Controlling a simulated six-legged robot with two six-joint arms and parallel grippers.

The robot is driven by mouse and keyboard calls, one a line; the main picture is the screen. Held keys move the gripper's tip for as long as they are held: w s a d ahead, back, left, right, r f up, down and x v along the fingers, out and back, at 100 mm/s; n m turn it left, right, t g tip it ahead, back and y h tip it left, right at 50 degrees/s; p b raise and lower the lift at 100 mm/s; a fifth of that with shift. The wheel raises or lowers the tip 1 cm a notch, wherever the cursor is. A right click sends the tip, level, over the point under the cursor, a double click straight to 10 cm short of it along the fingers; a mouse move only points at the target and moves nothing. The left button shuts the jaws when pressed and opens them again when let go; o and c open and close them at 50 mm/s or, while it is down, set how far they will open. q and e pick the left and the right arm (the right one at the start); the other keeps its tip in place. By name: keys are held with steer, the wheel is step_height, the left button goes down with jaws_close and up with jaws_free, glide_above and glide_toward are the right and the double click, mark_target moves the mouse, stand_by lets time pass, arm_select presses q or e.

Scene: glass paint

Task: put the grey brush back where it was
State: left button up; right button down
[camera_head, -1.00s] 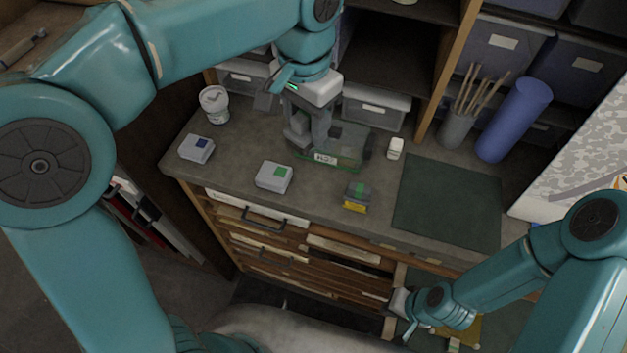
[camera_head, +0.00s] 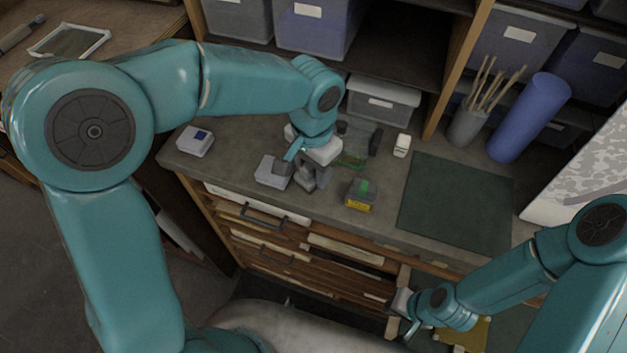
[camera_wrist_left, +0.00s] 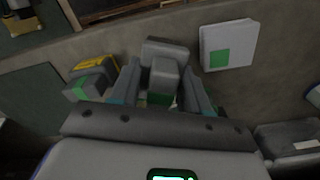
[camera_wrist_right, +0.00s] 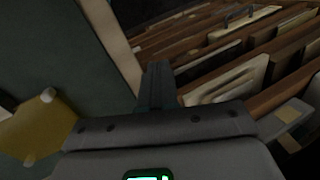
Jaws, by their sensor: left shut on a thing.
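My left gripper (camera_head: 312,172) is shut on the grey brush (camera_wrist_left: 165,74), a block-like grey piece between its fingers in the left wrist view. The gripper is low over the worktop, beside the pale box with a green square (camera_head: 272,171). That box also shows in the left wrist view (camera_wrist_left: 240,40). In the head view the arm hides most of the brush. I cannot tell whether the brush touches the worktop. My right gripper (camera_wrist_right: 160,85) looks shut and empty, low by the front of the drawers.
Behind the left gripper is a clear glass piece with green edges (camera_head: 352,160). To the right are a grey-and-yellow block with a green mark (camera_head: 361,194) and a dark green mat (camera_head: 455,205). A pale box with a blue square (camera_head: 195,141) stands at left.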

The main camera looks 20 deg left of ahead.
mark_target(314, 180)
arm_select(q)
steer(key=f+b, duration=0.2)
steer(key=f, duration=0.1)
steer(key=f+b, duration=0.1)
steer(key=shift+w+d+f, duration=0.2)
steer(key=shift+w+d, duration=0.05)
steer(key=shift+d, duration=0.05)
steer(key=shift+r, duration=0.1)
steer(key=shift+s+a+r, duration=0.1)
steer(key=shift+s+a, duration=0.05)
steer(key=shift+a, duration=0.1)
steer(key=o, duration=1.1)
steer(key=shift+d+f, duration=0.2)
steer(key=shift+a, duration=0.1)
steer(key=shift+r, duration=0.1)
